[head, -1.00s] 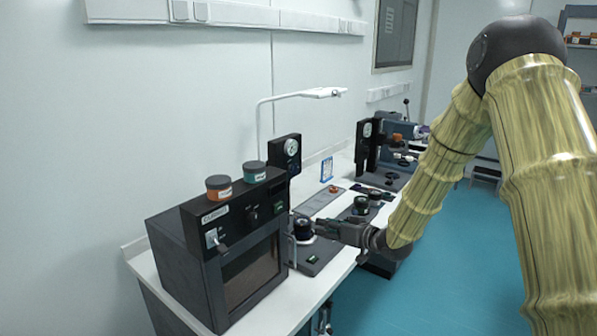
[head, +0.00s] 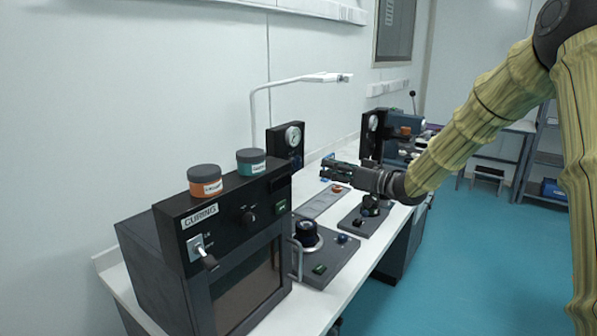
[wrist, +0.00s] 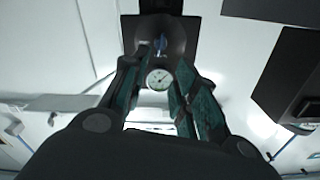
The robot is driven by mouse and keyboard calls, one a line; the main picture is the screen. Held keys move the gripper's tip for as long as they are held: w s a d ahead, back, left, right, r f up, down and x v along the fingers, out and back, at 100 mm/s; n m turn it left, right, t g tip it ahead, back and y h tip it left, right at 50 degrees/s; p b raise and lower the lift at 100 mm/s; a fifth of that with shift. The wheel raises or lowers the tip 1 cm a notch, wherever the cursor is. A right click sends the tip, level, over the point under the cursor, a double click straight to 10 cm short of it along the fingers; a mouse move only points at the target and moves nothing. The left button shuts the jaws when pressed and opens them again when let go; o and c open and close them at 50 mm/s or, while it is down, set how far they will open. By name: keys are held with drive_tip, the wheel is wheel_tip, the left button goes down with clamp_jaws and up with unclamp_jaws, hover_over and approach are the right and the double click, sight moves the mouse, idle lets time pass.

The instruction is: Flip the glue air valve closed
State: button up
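In the wrist view a small blue lever (wrist: 160,43), which looks like the air valve handle, sits on a dark panel (wrist: 178,30) beside a round white gauge (wrist: 158,79). The lever appears roughly in line with the gauge. In the head view a dark gauge panel (head: 278,144) stands at the back of the bench; its lever is too small to make out. My gripper (head: 325,170) is above the bench, to the right of that panel and pointing left towards it. In the wrist view my gripper (wrist: 162,62) has its fingers apart, with nothing between them; the lever is beyond the tips.
The curing oven (head: 235,265) stands at the front left, with an orange jar (head: 205,181) and a teal jar (head: 251,162) on top. A white lamp (head: 290,82) arches behind. A dark base plate (head: 335,262) with a black round part lies below. A second gauge panel (head: 373,134) stands farther back.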

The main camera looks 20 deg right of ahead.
sight(298, 163)
drive_tip(key=p+x, duration=0.2)
drive_tip(key=x, duration=0.9)
drive_tip(key=shift+f, duration=0.1)
clamp_jaws()
